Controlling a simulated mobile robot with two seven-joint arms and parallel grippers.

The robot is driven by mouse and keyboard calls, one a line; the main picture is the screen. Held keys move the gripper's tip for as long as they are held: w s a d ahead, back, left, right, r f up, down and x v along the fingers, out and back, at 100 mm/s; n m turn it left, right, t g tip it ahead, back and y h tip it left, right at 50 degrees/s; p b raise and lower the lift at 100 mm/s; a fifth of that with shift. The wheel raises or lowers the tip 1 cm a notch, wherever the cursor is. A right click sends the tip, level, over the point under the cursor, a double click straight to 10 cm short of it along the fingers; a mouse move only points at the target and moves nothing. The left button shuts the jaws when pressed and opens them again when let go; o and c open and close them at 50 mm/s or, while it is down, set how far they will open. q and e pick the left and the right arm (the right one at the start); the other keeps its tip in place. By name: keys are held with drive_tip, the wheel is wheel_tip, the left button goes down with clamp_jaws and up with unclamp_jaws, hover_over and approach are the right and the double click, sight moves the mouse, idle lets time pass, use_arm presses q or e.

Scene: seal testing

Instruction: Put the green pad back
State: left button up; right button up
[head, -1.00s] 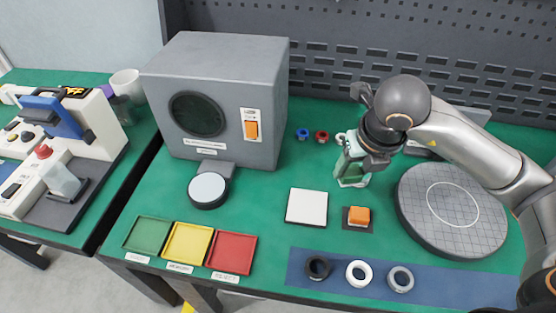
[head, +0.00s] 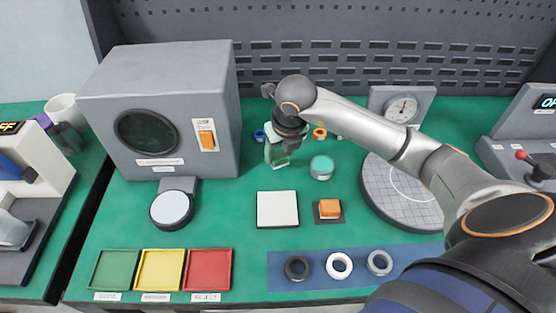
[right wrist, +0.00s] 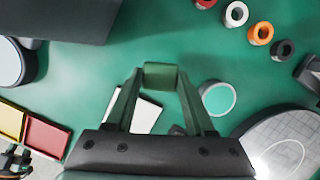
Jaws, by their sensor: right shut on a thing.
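My right gripper (head: 278,152) is above the green table, to the right of the grey box, with its fingers pointing down. It is shut on the green pad (right wrist: 160,76), a small dark green block that shows between the fingertips in the right wrist view. In the head view the pad is mostly hidden by the fingers.
A round grey piece with a light green top (head: 321,167) stands right of the gripper. A white square plate (head: 277,209) and an orange block (head: 329,208) lie nearer. The grey box (head: 160,115) and round gridded plate (head: 400,190) flank the space.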

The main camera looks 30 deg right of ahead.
sight(278, 160)
drive_tip(key=shift+w+d+f, duration=0.25)
drive_tip(key=shift+w+f, duration=0.45)
drive_tip(key=shift+f, duration=1.75)
drive_tip(key=shift+f, duration=0.15)
drive_tip(key=o, duration=1.3)
drive_tip(key=shift+r, duration=0.4)
drive_tip(key=v, duration=1.1)
drive_tip(key=shift+r+p, duration=0.3)
drive_tip(key=shift+p, duration=0.1)
